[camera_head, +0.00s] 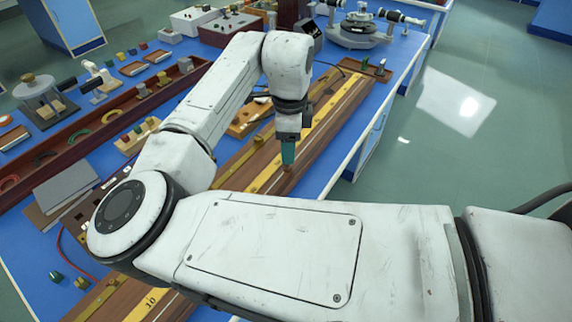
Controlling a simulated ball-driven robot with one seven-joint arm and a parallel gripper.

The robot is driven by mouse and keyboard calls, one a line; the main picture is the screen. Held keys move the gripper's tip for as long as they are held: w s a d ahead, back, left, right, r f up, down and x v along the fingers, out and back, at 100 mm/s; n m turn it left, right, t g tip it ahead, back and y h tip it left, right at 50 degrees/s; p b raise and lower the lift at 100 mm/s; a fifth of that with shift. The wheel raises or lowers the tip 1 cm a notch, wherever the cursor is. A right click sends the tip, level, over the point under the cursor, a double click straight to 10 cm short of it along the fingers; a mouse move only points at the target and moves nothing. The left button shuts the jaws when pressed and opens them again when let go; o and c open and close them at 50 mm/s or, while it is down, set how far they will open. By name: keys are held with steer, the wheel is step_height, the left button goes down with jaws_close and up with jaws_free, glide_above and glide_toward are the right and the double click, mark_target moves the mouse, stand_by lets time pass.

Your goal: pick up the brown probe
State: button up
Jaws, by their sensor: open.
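My gripper (288,160) points down over a long brown wooden board with yellow scale strips (318,122). Its teal fingers are seen edge-on, so the gap between them is hidden; it is open. A small brown piece (287,169), which looks like the brown probe, shows right at the fingertips, above the board. Most of it is hidden by the fingers, and I cannot tell whether they touch it.
The blue bench (365,120) carries a dark red tray (95,134) at the left, a grey book (66,186), and optical instruments (360,30) at the back. My arm covers much of the front. Open floor lies right of the bench.

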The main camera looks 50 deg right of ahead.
mark_target(287, 166)
steer(key=f, duration=0.5)
steer(key=shift+w+f, duration=0.3)
jaws_close()
